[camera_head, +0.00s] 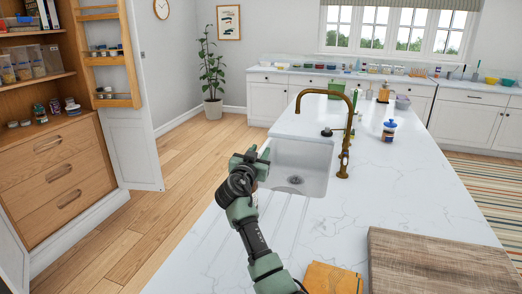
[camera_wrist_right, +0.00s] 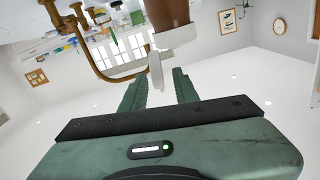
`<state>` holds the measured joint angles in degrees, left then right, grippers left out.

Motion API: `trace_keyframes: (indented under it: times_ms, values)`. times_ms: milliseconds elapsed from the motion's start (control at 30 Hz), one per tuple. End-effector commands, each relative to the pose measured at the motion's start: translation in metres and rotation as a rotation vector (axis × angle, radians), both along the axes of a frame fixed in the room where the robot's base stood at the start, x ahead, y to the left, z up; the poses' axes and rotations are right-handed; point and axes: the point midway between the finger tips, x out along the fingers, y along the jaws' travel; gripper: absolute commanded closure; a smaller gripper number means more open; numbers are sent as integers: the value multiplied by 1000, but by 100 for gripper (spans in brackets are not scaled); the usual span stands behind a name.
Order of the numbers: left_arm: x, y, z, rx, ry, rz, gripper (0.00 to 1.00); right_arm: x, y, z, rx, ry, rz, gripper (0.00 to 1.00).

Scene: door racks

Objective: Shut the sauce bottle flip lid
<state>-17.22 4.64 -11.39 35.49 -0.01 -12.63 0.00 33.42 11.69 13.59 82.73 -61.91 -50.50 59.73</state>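The sauce bottle shows in the wrist view, which is upside down: a brown body (camera_wrist_right: 167,12) with a white cap (camera_wrist_right: 176,37). Its white flip lid (camera_wrist_right: 156,72) stands open, sticking out from the cap towards my right gripper (camera_wrist_right: 160,84). The right gripper is open, and the lid shows in the gap between its two green fingers; I cannot tell whether they touch it. In the head view my right gripper (camera_head: 252,160) is over the near left side of the sink, and I cannot make out the sauce bottle there. My left gripper is not in view.
A sink (camera_head: 302,165) with a tall brass tap (camera_head: 350,125) is set in the white island counter (camera_head: 415,190). A wooden board (camera_head: 440,265) and a yellow cloth (camera_head: 332,279) lie at the near edge. A blue-capped jar (camera_head: 389,131) stands right of the tap.

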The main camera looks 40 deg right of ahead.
Motion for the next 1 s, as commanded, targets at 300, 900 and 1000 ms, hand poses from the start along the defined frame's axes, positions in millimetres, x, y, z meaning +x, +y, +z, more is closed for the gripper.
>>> trace_keyframes:
  times_ms: [300, 900, 1000]
  values:
    - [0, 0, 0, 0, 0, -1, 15, 9, -16, -1, 0, 0, 0, 70]
    - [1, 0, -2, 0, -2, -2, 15, 10, -16, -1, -8, 15, 1, 100]
    - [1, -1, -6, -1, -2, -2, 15, 11, -15, -1, -23, 40, 1, 100]
